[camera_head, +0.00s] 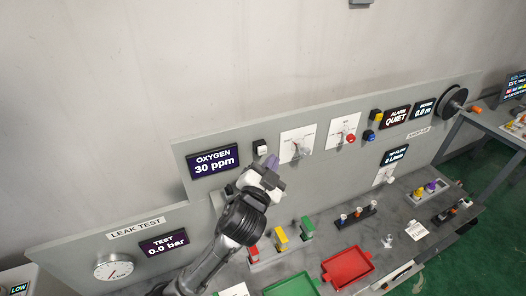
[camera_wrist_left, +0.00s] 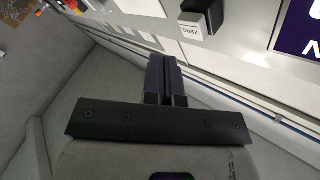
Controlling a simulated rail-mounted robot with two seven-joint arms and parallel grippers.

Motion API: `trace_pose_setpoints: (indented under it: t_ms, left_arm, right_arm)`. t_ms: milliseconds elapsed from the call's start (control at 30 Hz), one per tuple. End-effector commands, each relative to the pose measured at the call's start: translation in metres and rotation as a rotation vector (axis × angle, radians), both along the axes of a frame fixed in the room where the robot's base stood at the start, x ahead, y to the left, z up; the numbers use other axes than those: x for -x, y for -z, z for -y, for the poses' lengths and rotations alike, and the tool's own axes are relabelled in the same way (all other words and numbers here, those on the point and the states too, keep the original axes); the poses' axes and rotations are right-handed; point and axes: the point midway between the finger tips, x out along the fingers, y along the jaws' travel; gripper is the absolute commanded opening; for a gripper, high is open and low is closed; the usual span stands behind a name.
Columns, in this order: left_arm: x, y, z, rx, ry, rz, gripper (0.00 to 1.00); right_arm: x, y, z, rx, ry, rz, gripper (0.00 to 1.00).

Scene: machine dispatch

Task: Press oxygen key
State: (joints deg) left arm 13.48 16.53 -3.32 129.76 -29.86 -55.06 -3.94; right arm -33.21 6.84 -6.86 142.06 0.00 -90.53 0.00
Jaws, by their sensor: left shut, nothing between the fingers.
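The oxygen display (camera_head: 214,162) on the wall panel reads 30 ppm. A small black-and-white key (camera_head: 260,147) sits just right of it. In the left wrist view the key shows a white face (camera_wrist_left: 190,29) with lettering that seems to read ZERO, beside a black block. My left gripper (camera_head: 268,161) is shut and empty, just below the key in the head view. In the left wrist view its closed fingers (camera_wrist_left: 164,78) point toward the panel near the key; I cannot tell whether they touch it. My right gripper is not in view.
White switch plates (camera_head: 297,146) and a plate with a red knob (camera_head: 351,138) are to the right. Below are a green tray (camera_head: 290,287), a red tray (camera_head: 347,267) and several coloured blocks. A pressure gauge (camera_head: 114,267) is at lower left.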

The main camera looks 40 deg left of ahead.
Motion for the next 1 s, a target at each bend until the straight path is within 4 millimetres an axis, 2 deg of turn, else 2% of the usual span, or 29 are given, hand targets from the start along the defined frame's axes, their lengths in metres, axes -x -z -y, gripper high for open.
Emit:
trace_pose_setpoints:
  t_ms: [300,1000]
  left_arm:
    - [-0.0042,0.0,-0.0112,0.001,0.0,0.0,0.0]
    - [-0.0043,-0.0001,-0.0112,0.001,0.001,0.0,0.0]
  right_arm:
    - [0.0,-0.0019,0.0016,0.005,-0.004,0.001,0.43]
    - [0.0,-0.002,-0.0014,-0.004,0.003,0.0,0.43]
